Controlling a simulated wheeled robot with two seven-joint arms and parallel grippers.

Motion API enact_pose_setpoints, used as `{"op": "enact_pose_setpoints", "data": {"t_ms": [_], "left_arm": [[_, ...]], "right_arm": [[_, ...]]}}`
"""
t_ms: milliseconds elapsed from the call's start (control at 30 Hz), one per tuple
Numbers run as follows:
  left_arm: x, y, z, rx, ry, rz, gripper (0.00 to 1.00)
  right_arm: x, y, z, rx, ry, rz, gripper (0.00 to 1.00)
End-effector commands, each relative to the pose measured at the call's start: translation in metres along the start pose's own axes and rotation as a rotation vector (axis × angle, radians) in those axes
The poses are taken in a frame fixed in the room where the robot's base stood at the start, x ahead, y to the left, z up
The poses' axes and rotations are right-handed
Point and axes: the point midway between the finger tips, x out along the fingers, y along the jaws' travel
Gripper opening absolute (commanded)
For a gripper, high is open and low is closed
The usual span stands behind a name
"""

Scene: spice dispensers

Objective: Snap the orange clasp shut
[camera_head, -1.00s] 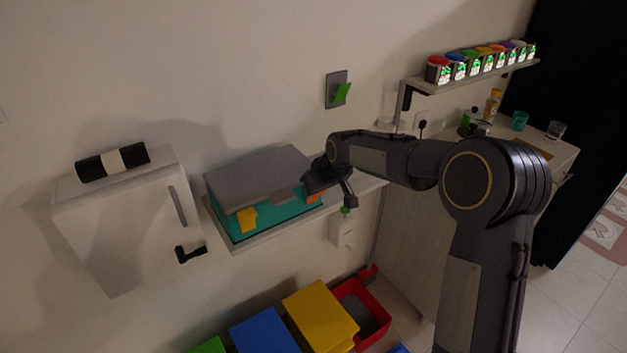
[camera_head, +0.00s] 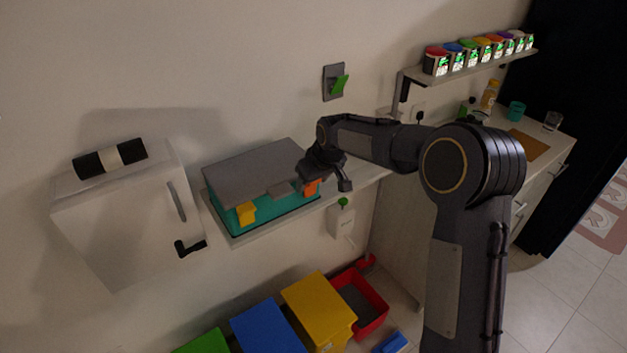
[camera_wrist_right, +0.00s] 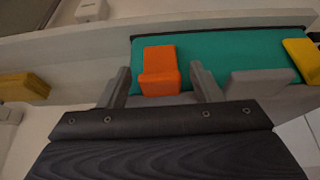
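The teal box (camera_head: 285,213) with a grey lid (camera_head: 252,170) rests on a wall shelf. Its orange clasp (camera_head: 312,188) is on the front near the right end, partly covered by my right gripper (camera_head: 323,181) in the head view. In the right wrist view the orange clasp (camera_wrist_right: 160,72) shows in front of the teal wall, between the two spread fingers of the right gripper (camera_wrist_right: 160,86). The fingers look apart from it on both sides. Whether the clasp is latched, I cannot tell. The yellow clasp (camera_head: 246,213) is on the front's left part. My left gripper is not in view.
A white cabinet (camera_head: 120,225) with a dark handle stands left of the box. A green-levered wall switch (camera_head: 337,85) is above right. A white dispenser (camera_head: 341,219) hangs below the shelf. Coloured bins, including a yellow one (camera_head: 318,305), stand below.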

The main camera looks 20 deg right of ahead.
Motion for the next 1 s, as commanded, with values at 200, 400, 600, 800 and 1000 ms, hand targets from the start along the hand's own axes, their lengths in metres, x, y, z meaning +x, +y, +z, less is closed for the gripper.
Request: {"op": "enact_pose_setpoints", "data": {"t_ms": [200, 400, 600, 800, 1000], "left_arm": [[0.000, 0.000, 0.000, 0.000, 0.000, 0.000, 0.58], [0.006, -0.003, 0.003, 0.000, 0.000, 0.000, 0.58], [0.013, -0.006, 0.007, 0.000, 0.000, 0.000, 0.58], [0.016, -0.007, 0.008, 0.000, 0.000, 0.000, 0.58], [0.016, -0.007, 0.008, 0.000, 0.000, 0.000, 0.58]], "right_arm": [[0.000, 0.000, 0.001, 0.001, -0.001, -0.001, 0.58], [-0.017, 0.000, 0.000, 0.001, 0.003, 0.000, 0.58], [-0.052, 0.000, 0.000, 0.000, 0.004, 0.000, 0.58], [-0.074, 0.000, 0.000, 0.000, 0.002, 0.000, 0.58], [-0.078, 0.000, 0.000, 0.000, -0.002, -0.001, 0.58]]}}
